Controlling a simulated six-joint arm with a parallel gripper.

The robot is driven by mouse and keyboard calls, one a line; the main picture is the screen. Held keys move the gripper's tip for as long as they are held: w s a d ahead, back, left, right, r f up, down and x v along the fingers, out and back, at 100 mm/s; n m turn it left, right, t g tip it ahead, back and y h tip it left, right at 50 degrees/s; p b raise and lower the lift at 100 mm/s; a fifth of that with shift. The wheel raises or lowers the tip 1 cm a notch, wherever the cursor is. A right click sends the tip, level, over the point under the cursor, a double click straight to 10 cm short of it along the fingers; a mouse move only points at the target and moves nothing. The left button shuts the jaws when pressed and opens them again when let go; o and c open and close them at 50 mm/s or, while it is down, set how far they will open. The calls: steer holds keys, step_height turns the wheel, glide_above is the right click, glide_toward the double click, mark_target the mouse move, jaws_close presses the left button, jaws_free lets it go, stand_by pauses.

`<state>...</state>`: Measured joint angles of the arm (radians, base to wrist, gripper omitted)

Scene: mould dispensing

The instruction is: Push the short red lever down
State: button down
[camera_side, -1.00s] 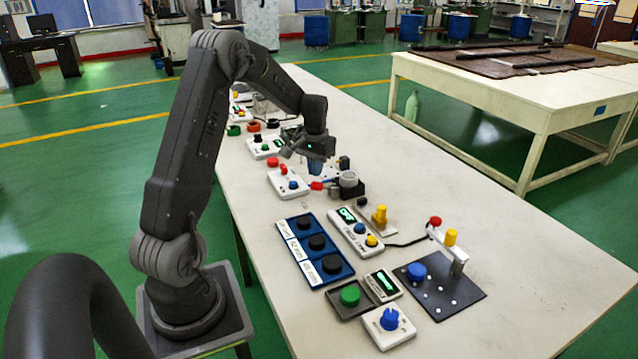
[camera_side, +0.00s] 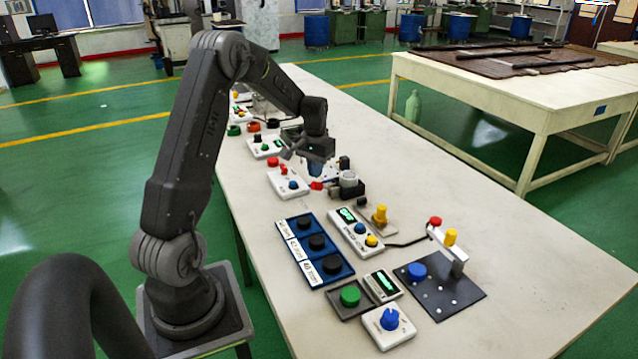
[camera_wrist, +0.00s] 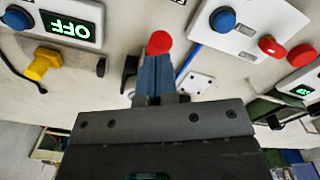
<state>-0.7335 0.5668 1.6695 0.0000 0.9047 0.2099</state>
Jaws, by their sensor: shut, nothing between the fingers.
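A short lever with a red end (camera_side: 317,186) lies at a small fixture past the middle of the bench. In the wrist view its round red end (camera_wrist: 158,43) shows right at the fingertips; whether they touch cannot be told. My gripper (camera_side: 315,172) points down just above it, with its blue-grey fingers (camera_wrist: 153,72) together and nothing held. The lever's shaft is mostly hidden behind the fingers in the wrist view.
A white box with a blue knob (camera_side: 293,185) and red controls (camera_side: 273,162) stands left of my gripper. A black fixture with a grey cup (camera_side: 349,179) stands close on the right. A display box (camera_side: 346,214) reading OFF in the wrist view (camera_wrist: 70,28) is nearer the camera.

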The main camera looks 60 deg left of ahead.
mark_target(314, 183)
steer(key=shift+s+f, duration=0.2)
steer(key=shift+f, duration=2.05)
steer(key=shift+r, duration=4.55)
